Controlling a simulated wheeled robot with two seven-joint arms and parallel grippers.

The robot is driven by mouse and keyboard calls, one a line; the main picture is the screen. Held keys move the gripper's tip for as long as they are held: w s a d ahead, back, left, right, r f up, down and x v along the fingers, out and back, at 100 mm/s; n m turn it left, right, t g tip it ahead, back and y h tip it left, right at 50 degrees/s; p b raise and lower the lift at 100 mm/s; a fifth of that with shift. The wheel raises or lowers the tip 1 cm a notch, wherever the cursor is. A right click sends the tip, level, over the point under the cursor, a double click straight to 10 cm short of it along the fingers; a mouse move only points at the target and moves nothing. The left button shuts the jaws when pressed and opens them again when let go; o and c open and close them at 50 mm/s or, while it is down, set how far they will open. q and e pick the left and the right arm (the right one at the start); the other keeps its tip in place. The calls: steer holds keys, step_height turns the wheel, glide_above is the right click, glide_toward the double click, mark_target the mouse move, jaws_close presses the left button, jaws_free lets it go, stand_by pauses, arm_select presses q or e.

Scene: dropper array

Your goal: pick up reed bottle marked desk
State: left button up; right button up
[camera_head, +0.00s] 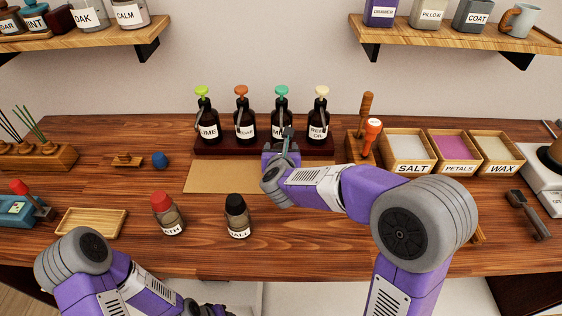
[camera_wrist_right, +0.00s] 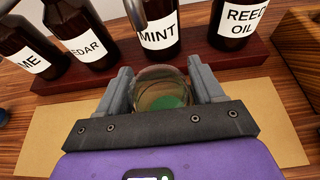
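My right gripper (camera_wrist_right: 162,80) is low over the tan mat, in front of the bottle labelled MINT. In the right wrist view, a round clear glass bottle (camera_wrist_right: 160,92) with green in it sits between its two fingers. The fingers are close along both sides of the glass; I cannot tell whether they grip it. No label shows on this glass bottle, and my gripper and arm hide it in the head view. My left arm is at the lower left of the head view, its gripper mostly cut off at the bottom edge.
Several dark pump bottles stand on a red-brown stand (camera_head: 215,148) behind the tan mat (camera_head: 215,177). A red-capped bottle (camera_head: 167,216) and a black-capped bottle (camera_head: 237,216) stand in front. Wooden bins of SALT (camera_head: 407,168), PETALS and WAX are right. An empty wooden tray (camera_head: 92,222) is left.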

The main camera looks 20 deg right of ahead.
steer(key=c, duration=0.7)
steer(key=shift+r, duration=0.25)
